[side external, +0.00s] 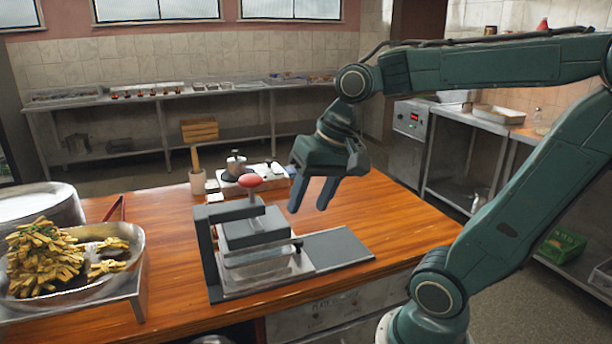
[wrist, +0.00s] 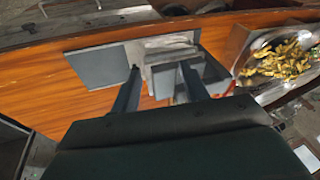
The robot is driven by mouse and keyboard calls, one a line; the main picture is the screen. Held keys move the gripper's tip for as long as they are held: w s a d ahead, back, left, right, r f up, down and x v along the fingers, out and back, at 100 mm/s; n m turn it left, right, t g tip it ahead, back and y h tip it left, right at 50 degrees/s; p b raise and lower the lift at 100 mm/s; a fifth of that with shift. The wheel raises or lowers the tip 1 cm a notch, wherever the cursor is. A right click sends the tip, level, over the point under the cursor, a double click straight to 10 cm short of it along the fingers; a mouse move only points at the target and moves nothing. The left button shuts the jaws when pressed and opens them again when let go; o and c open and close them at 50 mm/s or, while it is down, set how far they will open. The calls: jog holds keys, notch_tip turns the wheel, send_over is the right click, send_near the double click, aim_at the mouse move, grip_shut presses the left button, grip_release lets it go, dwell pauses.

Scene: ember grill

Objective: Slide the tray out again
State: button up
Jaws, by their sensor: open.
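A grey press (side external: 207,245) with a red knob (side external: 250,181) stands on the wooden counter; it also shows in the wrist view (wrist: 214,74). A pale, shiny tray (side external: 262,268) sits under the press block, with a small dark handle (side external: 298,243) at its right side. A flat grey plate (side external: 342,250) extends bare to the right of the press; it also shows in the wrist view (wrist: 97,67). My gripper (side external: 309,208) is open and empty, pointing down above the counter behind the press's right end. Its two fingers (wrist: 160,68) are apart from the tray.
A wooden pestle in a holder (side external: 196,178) and a small scale-like item (side external: 240,172) stand behind the press. The counter's right part is clear.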

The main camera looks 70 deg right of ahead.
jog(key=w+d+m+g+y, duration=0.1)
jog(key=w+d+m, duration=0.3)
jog(key=d+m, duration=0.35)
jog(key=m+g+y, duration=0.1)
jog(key=m+y, duration=0.1)
jog(key=m, duration=0.6)
send_near(300, 239)
jog(key=v, duration=0.5)
jog(key=shift+d, duration=0.25)
jog(key=x, duration=1.3)
jog(key=shift+a+f, duration=0.3)
grip_shut()
